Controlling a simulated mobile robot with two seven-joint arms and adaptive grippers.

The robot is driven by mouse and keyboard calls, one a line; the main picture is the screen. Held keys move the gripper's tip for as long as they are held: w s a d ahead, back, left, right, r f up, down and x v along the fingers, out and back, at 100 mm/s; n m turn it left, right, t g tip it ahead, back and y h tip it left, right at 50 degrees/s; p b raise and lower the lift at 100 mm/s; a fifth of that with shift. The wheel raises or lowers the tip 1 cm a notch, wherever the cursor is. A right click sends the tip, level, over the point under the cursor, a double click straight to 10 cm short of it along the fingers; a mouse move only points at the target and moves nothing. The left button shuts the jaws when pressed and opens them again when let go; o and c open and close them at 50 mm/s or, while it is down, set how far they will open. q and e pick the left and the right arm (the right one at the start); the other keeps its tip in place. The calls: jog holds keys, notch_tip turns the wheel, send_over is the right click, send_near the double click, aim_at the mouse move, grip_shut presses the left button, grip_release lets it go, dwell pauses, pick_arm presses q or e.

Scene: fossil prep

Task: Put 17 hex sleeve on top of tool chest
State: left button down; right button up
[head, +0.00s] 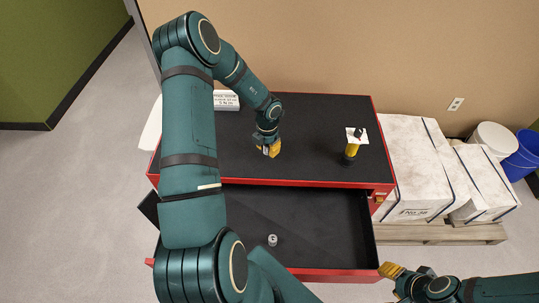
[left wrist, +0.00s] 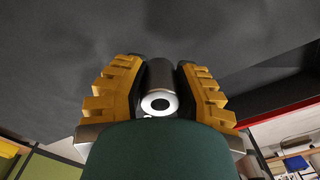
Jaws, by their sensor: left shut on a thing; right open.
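The tool chest is red with a black top (head: 310,118), and its drawer (head: 325,225) is pulled open. My left gripper (head: 268,150) is over the chest top, left of its middle. In the left wrist view the left gripper (left wrist: 160,85) is shut on a grey cylindrical hex sleeve (left wrist: 160,75) with a pale ring end and dark hole. Its size marking cannot be read. Whether it touches the top is unclear. Another small metal sleeve (head: 272,240) stands in the drawer. My right gripper (head: 392,270) is open, by the drawer's front right corner.
A yellow and black tool with a white card (head: 357,136) stands at the right of the chest top. A white labelled block (head: 226,100) is at the back left. White crates (head: 415,165) on a pallet stand right of the chest. The middle top is clear.

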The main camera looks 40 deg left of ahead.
aim_at(268, 159)
pick_arm(q)
jog(key=shift+f, duration=1.95)
jog(key=shift+f, duration=0.2)
jog(key=c, duration=0.7)
grip_release()
jog(key=shift+c, duration=0.2)
jog(key=shift+r, duration=0.1)
